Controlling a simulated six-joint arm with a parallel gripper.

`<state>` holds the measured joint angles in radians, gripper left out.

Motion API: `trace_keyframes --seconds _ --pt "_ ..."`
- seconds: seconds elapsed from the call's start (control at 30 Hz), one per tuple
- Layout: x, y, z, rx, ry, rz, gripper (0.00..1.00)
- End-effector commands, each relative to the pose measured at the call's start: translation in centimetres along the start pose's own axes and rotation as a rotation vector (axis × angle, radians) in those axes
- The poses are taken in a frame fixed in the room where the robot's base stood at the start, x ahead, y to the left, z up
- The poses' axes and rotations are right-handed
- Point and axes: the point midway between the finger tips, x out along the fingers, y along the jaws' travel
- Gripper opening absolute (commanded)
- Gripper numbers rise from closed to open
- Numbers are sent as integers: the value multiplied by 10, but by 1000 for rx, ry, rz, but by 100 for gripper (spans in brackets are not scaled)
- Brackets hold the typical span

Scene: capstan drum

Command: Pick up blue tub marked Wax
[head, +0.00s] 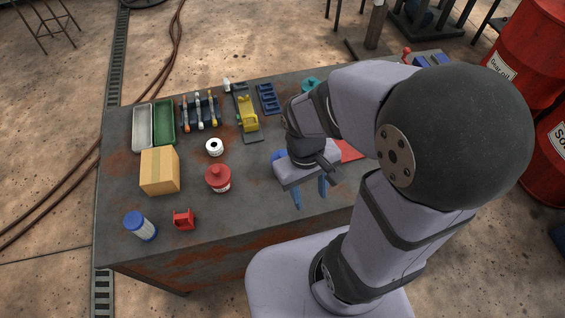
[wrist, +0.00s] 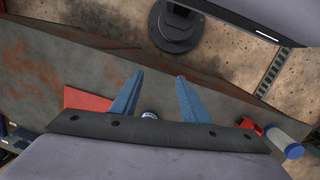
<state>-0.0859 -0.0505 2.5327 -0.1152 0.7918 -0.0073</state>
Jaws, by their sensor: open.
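My gripper (head: 310,196) is open and empty above the front middle of the workbench, its blue fingers apart; they also show in the wrist view (wrist: 160,77). A small blue thing (head: 279,155) shows just behind my gripper in the head view, mostly hidden by it. It may be the blue tub, but no Wax label is readable. In the wrist view a small white and blue round thing (wrist: 149,115) peeks out at the palm's edge between the finger bases, mostly hidden. A pale container with a blue lid (head: 140,226) is at the bench's front left.
The workbench (head: 250,217) has free room at its front middle. A red tub (head: 218,178), white roll (head: 214,147), cardboard box (head: 160,171) and red part (head: 184,220) stand left of my gripper. A red sheet (head: 349,151) lies to its right. Trays and racks line the back.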

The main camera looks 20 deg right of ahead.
Motion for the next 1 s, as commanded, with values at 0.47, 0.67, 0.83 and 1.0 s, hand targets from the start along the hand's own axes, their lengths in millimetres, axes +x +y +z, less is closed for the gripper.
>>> trace_keyframes --seconds 0.47,0.67,0.83,1.0 --pt "86 40 -42 -1055 -660 876 42" --pt "87 0 -114 -1357 -751 1344 42" --pt "88 -37 -144 -1472 -750 1579 42" --pt "87 -53 -153 -1507 -741 1665 42"
